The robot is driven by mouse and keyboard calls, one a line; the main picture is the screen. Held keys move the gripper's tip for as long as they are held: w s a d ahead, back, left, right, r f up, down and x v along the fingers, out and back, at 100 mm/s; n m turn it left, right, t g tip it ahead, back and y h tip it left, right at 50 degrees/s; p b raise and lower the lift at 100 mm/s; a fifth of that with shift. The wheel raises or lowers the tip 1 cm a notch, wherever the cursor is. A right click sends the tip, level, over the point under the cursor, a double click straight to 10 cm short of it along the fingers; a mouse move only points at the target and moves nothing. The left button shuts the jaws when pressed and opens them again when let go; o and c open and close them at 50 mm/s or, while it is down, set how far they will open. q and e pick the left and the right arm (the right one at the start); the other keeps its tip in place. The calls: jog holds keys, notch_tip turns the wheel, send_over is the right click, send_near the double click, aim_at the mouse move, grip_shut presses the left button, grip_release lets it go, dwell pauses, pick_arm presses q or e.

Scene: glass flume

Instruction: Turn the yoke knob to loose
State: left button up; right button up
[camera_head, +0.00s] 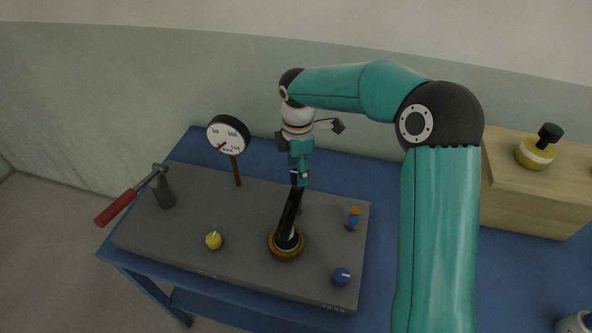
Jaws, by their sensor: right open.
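A grey panel (160,238) lies on the blue table. A yellow knob (214,240) sits at its front left and a blue knob (342,276) with a pale mark at its front right. I cannot tell which is the yoke knob, or read its setting. A black lever (289,222) rises, tilted, from a round brown base (285,252). My right gripper (299,180) is open and points down at the lever's top end; I cannot tell whether they touch. It is well above and behind both knobs. My left gripper is not in view.
A round dial gauge (228,135) on a post stands at the back left. A red-handled lever (117,207) sticks out past the left edge. A small orange and blue piece (353,217) stands at right. A wooden box (530,205) bears a yellow flask (536,152).

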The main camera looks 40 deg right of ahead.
jog(key=shift+f, duration=0.45)
jog(key=shift+s+f, duration=0.15)
jog(key=shift+f, duration=0.05)
